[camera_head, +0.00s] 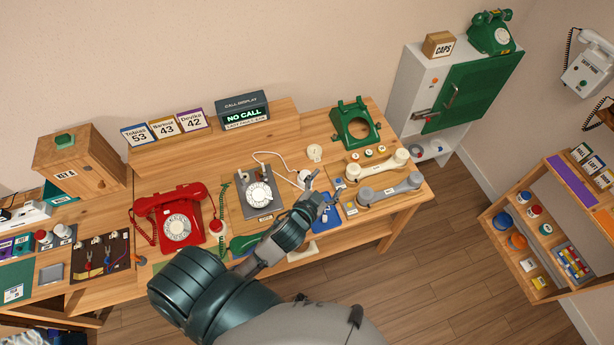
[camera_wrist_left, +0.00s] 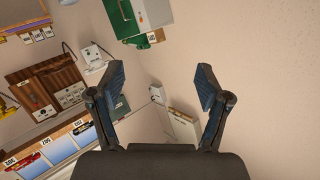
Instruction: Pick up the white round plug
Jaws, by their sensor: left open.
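A small white round piece at the end of a white cord (camera_head: 303,175), seemingly the plug, is on the wooden table beside the grey dial phone (camera_head: 259,196). My left gripper (camera_head: 321,190) reaches over the table just right of and below this piece, partly covering the area; I cannot tell whether they touch. Its fingers are open. In the left wrist view the open fingers (camera_wrist_left: 160,85) have nothing held between them, and the plug does not show there. My right gripper is not in view.
A white round disc (camera_head: 314,152) lies behind the plug. A white handset (camera_head: 377,164) and a grey handset (camera_head: 390,189) lie to the right. A green phone housing (camera_head: 355,125) stands at the back right. A red phone (camera_head: 176,221) stands left, and a blue tray (camera_head: 327,220) is near the front edge.

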